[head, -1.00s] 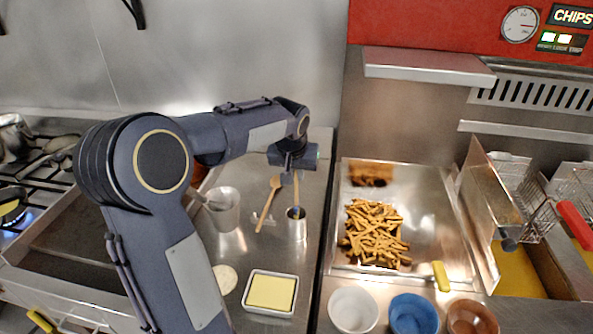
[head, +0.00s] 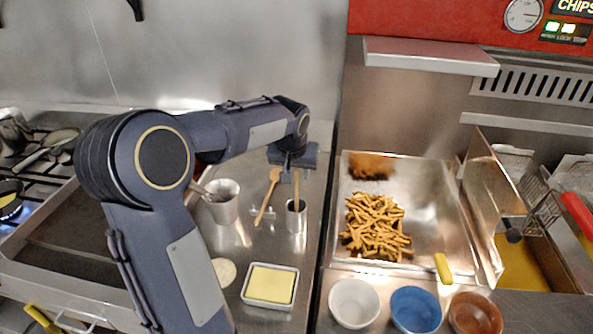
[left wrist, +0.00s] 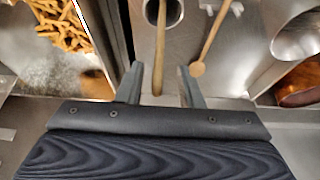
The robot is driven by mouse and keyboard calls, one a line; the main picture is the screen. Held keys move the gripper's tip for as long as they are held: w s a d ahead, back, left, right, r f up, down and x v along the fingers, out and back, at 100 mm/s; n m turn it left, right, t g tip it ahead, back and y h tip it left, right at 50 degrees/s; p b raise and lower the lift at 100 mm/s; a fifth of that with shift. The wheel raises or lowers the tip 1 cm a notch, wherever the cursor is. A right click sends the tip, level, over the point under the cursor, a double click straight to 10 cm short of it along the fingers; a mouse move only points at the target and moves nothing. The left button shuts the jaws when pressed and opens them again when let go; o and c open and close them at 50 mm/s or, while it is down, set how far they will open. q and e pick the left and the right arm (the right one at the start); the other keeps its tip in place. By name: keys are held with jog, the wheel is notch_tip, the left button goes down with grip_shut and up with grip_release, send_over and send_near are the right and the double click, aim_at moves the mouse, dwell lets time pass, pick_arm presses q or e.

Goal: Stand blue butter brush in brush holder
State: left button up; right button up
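A brush with a wooden handle (head: 296,190) stands in a small metal cup, the brush holder (head: 297,218), on the steel counter. Its head is down inside the cup, so its blue colour is hidden. In the left wrist view the handle (left wrist: 159,50) rises from the holder (left wrist: 174,12) and passes between my fingers. My left gripper (head: 291,176) is over the holder at the top of the handle. In the left wrist view its two fingers (left wrist: 160,86) are apart, with gaps on both sides of the handle. My right gripper is not in view.
A wooden spoon (head: 268,196) lies left of the holder, and a larger metal cup (head: 223,206) stands beyond it. A butter dish (head: 268,303) is in front. The tray of chips (head: 345,262) is to the right, with white, blue and brown bowls before it.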

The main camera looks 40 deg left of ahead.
pick_arm(q)
jog(key=v, duration=0.8)
jog(key=shift+b, duration=0.45)
jog(key=shift+f, duration=0.1)
dwell(0.5)
